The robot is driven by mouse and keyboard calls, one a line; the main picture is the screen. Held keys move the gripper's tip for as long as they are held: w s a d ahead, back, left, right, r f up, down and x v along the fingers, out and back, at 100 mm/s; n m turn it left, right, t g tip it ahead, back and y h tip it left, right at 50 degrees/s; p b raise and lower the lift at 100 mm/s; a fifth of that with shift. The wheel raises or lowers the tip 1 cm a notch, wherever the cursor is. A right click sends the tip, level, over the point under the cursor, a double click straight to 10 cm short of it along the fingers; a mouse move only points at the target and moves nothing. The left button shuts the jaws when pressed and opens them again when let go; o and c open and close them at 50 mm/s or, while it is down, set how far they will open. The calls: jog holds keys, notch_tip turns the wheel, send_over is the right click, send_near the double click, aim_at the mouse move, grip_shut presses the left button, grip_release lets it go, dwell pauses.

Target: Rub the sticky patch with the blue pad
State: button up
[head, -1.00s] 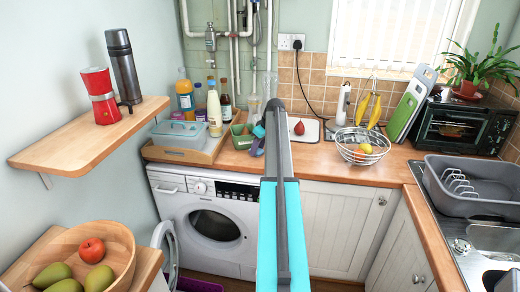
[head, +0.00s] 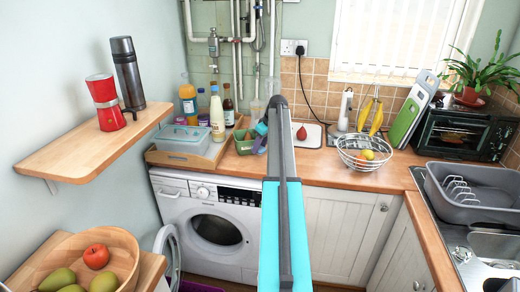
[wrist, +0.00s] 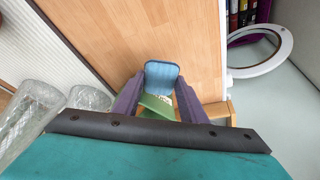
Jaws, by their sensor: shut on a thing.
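My gripper (wrist: 160,82) has purple fingers and is shut on the blue pad (wrist: 162,75), which shows between the fingertips in the wrist view. In the head view my gripper (head: 261,133) is at the back counter, just right of a green tub (head: 245,143), partly behind my arm. I cannot make out the sticky patch in either view.
Clear glasses (wrist: 88,98) stand close to the left in the wrist view. Several bottles (head: 217,115) and a lidded box in a wooden tray (head: 155,156) are left of the gripper. A red pear (head: 301,133) on a white board and a wire basket (head: 364,152) are to the right.

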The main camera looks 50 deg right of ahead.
jog(key=shift+r, duration=0.9)
jog(key=shift+p, duration=0.3)
jog(key=shift+r+p, duration=0.55)
jog(key=shift+r, duration=1)
